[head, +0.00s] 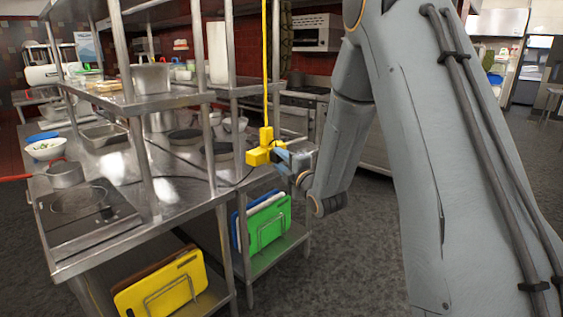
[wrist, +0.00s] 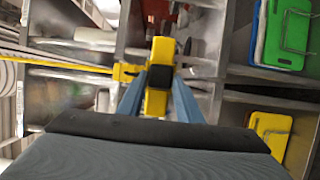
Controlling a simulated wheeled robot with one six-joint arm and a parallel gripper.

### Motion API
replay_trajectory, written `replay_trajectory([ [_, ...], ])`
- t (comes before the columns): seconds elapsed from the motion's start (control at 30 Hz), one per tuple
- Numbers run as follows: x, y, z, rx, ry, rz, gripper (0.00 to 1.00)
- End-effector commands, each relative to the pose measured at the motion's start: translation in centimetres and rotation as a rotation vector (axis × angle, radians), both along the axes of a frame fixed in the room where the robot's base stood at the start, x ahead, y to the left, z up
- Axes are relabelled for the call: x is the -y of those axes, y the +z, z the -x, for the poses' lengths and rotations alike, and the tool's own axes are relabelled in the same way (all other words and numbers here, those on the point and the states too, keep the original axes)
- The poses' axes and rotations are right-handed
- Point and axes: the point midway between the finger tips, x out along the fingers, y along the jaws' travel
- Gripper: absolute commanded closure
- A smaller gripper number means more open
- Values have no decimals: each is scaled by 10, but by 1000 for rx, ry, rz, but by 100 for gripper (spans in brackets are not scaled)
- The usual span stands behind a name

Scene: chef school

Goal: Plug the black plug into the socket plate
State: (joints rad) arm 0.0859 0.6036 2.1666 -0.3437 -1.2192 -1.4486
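The yellow socket block (head: 258,156) hangs at the lower end of a yellow cord, beside the steel shelving. It shows in the wrist view as a yellow body (wrist: 162,48) running behind and below the black plug. The black plug (wrist: 160,78) is a small dark block between my two blue fingertips. My gripper (head: 283,157) is at the right side of the yellow block in the head view. In the wrist view, the fingers of my gripper (wrist: 160,82) flank the plug closely. The plug overlaps the yellow block there; whether its prongs are inserted is hidden.
The steel counter (head: 165,185) stands left of my gripper, with pans and a bowl (head: 46,149). Shelf posts rise close by. Below are a green cutting board (head: 265,230) and a yellow one (head: 160,292). A dark cable runs across the counter edge. Open floor lies right.

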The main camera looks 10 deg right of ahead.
Motion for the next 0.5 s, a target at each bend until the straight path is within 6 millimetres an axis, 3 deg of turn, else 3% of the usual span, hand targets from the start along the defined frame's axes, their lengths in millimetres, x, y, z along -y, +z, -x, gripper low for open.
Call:
replay_trajectory([
  [0.03,0,0,0,0,0,0,59],
  [0.1,0,0,0,0,0,0,49],
  [0.5,3,-1,9,0,-1,0,49],
])
